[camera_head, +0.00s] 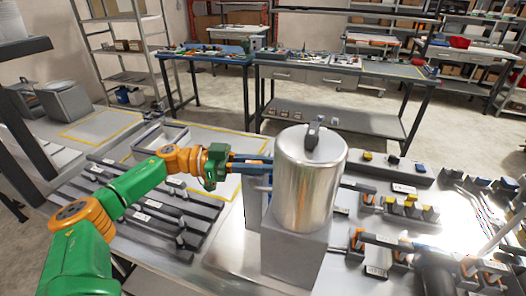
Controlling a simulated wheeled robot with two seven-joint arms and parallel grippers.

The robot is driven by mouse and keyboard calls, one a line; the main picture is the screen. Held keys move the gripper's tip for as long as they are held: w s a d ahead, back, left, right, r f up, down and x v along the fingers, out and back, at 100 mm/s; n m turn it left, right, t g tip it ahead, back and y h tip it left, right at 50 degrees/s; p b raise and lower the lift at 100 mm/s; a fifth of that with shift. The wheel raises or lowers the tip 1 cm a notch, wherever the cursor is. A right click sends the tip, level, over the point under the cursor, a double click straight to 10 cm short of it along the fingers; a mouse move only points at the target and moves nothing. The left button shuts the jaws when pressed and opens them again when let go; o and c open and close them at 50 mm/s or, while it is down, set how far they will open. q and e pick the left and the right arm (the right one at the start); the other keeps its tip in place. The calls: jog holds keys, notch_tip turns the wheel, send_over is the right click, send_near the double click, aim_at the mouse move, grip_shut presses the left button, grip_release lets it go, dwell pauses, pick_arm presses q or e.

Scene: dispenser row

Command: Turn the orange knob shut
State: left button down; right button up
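A shiny metal cylindrical dispenser (308,185) with a dark knob (312,135) on its lid stands on a grey block (292,252) right of the middle. I cannot make out an orange knob on the dispenser's visible side. My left gripper (268,163), on a green and orange arm, points right at the dispenser's left side. Its bluish fingers reach close to the wall. I cannot tell whether they touch it, and their tips are partly hidden. My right gripper cannot be made out in the view.
Dark rails (165,215) lie on the bench to the left, with a grey tray (160,137) behind them. Clamps with orange parts (368,198) and yellow-topped pieces (410,204) crowd the right side. Behind the bench is open floor, then a long worktable (345,68).

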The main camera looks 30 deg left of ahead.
pick_arm(q)
jog(key=shift+s+d+f+m+g+h+b, duration=0.15)
jog(key=shift+m+g+h+b, duration=0.3)
jog(key=shift+m+g, duration=0.4)
jog(key=shift+s+d+f+m+g+h+b, duration=0.15)
jog(key=shift+m+g+h+b, duration=0.3)
jog(key=shift+g, duration=0.7)
jog(key=shift+m+g, duration=0.3)
jog(key=c, duration=0.9)
grip_release()
jog(key=shift+o, duration=0.4)
jog(key=shift+w+d+r, duration=0.1)
jog(key=shift+d+r, duration=0.05)
jog(key=shift+d, duration=0.1)
jog(key=shift+a, duration=0.1)
